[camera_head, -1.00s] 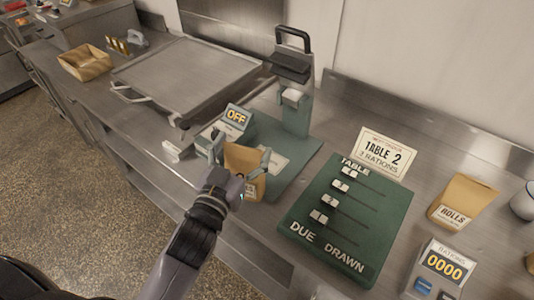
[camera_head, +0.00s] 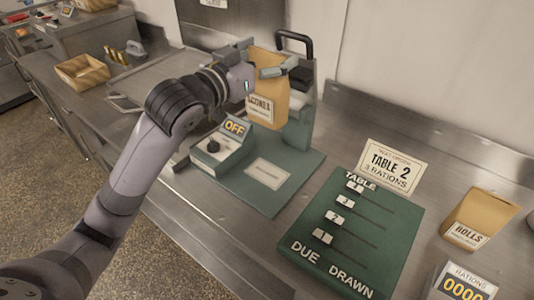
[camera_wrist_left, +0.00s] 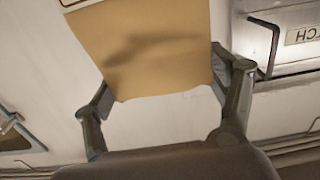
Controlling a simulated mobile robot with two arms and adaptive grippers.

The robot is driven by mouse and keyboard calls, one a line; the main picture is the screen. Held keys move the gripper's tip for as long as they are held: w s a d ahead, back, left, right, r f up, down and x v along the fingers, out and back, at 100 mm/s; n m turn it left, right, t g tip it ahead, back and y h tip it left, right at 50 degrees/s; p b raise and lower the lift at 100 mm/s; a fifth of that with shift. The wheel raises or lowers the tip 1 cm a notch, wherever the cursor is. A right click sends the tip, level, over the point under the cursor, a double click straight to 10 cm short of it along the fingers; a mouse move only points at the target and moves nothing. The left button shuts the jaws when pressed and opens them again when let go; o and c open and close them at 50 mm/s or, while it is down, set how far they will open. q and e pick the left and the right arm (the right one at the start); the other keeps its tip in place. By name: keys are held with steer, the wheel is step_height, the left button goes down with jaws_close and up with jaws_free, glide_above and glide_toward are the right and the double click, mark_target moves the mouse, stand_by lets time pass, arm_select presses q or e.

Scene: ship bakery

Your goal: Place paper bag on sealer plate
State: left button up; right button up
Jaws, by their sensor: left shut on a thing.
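A tan paper bag (camera_head: 268,92) with a white label is held upright, high beside the sealer's post. My left gripper (camera_head: 262,80) is shut on it, with a finger on either side. In the left wrist view the bag (camera_wrist_left: 155,45) fills the upper middle between the two fingers; its top runs out of frame. The sealer has a green base plate (camera_head: 235,192) with a white label, a control box (camera_head: 222,150) reading OFF, and a post (camera_head: 300,118) with a black handle (camera_head: 308,45). The bag hides part of the post and sealing head. My right gripper is not in view.
A green "TABLE / DUE / DRAWN" board (camera_head: 350,235) lies right of the sealer, with a "TABLE 2" card (camera_head: 390,167) behind it. A "ROLLS" bag (camera_head: 480,218) and a RATIONS counter (camera_head: 463,285) stand at the right. A basket (camera_head: 82,70) sits far left.

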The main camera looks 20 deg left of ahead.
arm_select(q)
step_height(320, 180, down, 13)
steer(key=shift+r, duration=0.1)
steer(key=shift+f, duration=2.85)
steer(key=o, duration=1.6)
steer(key=shift+s, duration=0.15)
steer(key=b, duration=0.2)
glide_toward(259, 116)
steer(key=shift+w+d+f, duration=0.1)
steer(key=shift+w+f, duration=0.05)
steer(key=shift+f, duration=1.2)
steer(key=shift+w+d+f, duration=0.1)
steer(key=shift+w+f, duration=0.05)
steer(key=shift+f, duration=1.15)
